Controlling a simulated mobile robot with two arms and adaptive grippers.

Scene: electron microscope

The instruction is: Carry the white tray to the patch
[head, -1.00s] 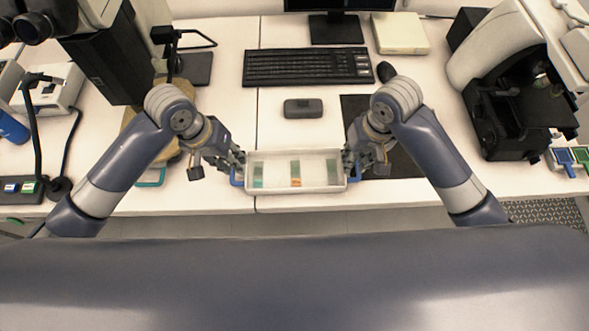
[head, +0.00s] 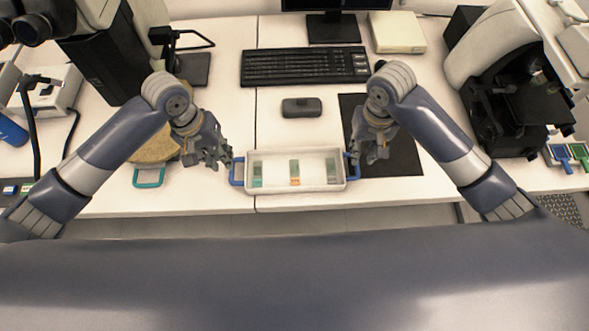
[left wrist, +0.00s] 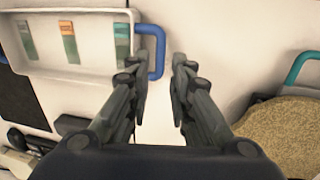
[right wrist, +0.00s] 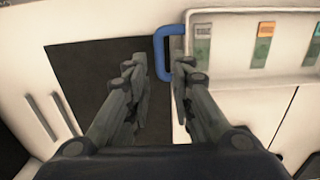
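The white tray (head: 270,184) sits on the bench near its front edge, left of the dark patch (head: 405,157). It has a blue handle at each end and holds 3 slides. My left gripper (head: 226,160) is open and empty, just left of the tray's left handle (head: 237,172). My right gripper (head: 366,158) is open and empty over the patch's left part. In the right wrist view its fingers (right wrist: 159,82) are beside the right handle (right wrist: 163,52); contact is unclear.
A keyboard (head: 305,67) and a small dark grey box (head: 302,108) lie behind the tray. Microscopes stand at the left and right (head: 515,90). A tan round pad (head: 152,150) and a teal-handled item (head: 149,177) lie left. The dark patch is bare.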

